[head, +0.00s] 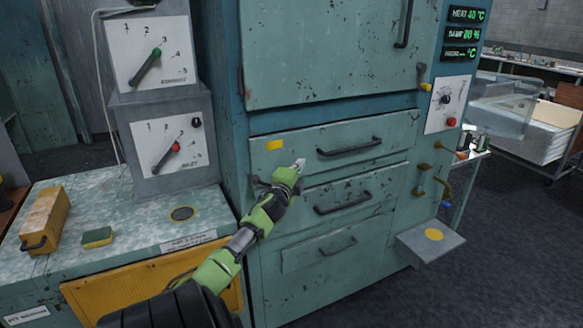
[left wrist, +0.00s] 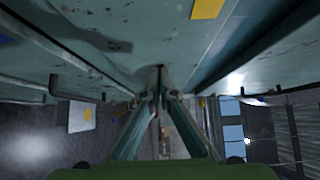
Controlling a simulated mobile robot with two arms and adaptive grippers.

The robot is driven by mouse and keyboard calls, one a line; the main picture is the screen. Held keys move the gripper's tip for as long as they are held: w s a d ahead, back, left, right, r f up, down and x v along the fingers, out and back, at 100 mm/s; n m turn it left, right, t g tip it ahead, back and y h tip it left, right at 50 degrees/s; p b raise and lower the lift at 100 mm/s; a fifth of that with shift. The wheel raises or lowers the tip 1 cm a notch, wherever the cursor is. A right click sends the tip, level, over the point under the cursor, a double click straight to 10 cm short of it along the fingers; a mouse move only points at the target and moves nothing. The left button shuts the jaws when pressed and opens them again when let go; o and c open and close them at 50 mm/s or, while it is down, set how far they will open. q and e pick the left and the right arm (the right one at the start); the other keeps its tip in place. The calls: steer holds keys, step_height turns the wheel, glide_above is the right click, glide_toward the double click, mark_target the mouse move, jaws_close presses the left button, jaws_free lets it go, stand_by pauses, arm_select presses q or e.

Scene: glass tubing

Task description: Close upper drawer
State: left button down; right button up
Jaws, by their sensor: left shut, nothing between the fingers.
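The upper drawer (head: 300,140) is a worn teal front with a yellow label and a dark bar handle (head: 349,147) on the tall cabinet. It looks nearly flush; I cannot tell whether a small gap is left. My left gripper (head: 299,163) is shut and empty at the drawer's lower left, left of the handle and below the label. Its closed fingertips (left wrist: 160,85) show in the left wrist view close to the drawer front, with the yellow label (left wrist: 207,8) above. I cannot tell whether they touch it. My right gripper is not in view.
Two lower drawers with handles (head: 343,202) sit below. A teal counter (head: 140,225) with a yellow box (head: 46,218) and a sponge (head: 97,237) stands at left, beneath dial panels (head: 150,52). Valves (head: 423,167) and a small shelf (head: 430,243) project at right. The floor at right is clear.

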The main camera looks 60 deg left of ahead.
arm_select(q)
steer(key=b+v, duration=0.1)
steer(key=v, duration=0.8)
steer(key=shift+s+f, duration=0.2)
steer(key=shift+f, duration=0.05)
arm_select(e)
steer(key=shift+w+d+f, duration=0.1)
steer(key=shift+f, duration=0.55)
arm_select(q)
steer(key=shift+d, duration=0.2)
